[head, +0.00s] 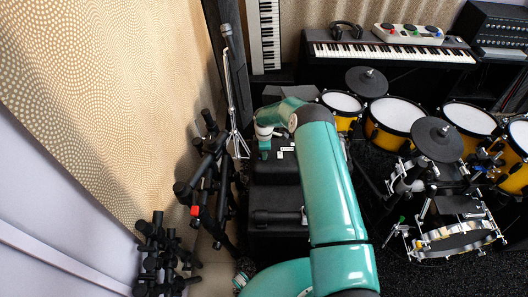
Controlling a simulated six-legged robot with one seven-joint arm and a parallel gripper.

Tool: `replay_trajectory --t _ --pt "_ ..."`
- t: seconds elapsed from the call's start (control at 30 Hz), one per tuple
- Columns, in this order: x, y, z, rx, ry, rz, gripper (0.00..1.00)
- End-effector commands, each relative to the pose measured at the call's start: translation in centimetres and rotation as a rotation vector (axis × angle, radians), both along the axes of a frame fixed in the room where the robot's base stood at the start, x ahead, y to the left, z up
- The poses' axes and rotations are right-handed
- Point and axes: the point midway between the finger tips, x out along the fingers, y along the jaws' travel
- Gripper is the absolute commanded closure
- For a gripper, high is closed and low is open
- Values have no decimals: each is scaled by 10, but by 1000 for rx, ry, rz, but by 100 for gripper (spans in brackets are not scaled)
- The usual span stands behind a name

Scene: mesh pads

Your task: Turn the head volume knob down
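My gripper (264,154) is at the end of my teal arm in the head view, left of centre, pointing down over a dark box (277,172). Its fingers are too small to tell open from shut, and I see nothing clearly held. No knob can be made out with certainty. A black amplifier-like unit (497,26) with a row of small controls stands at the top right, far from my gripper. I cannot tell which, if either, bears the head volume knob.
A drum kit (395,115) with yellow shells fills the right side. A keyboard (390,52) with headphones (347,29) stands behind it. Folded black stands (208,175) lean by the curtain (90,90) at left. Small white pieces (287,149) lie right of my gripper.

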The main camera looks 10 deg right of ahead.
Motion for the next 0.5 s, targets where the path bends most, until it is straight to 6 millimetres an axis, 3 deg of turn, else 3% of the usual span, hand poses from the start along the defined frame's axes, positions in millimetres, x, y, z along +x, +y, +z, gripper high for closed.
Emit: replay_trajectory --t 0.03,0.1,0.5 --pt "0 0 0 0 0 -1 62" --pt "0 0 0 0 0 -1 50" --pt "1 0 9 0 -2 -1 50"
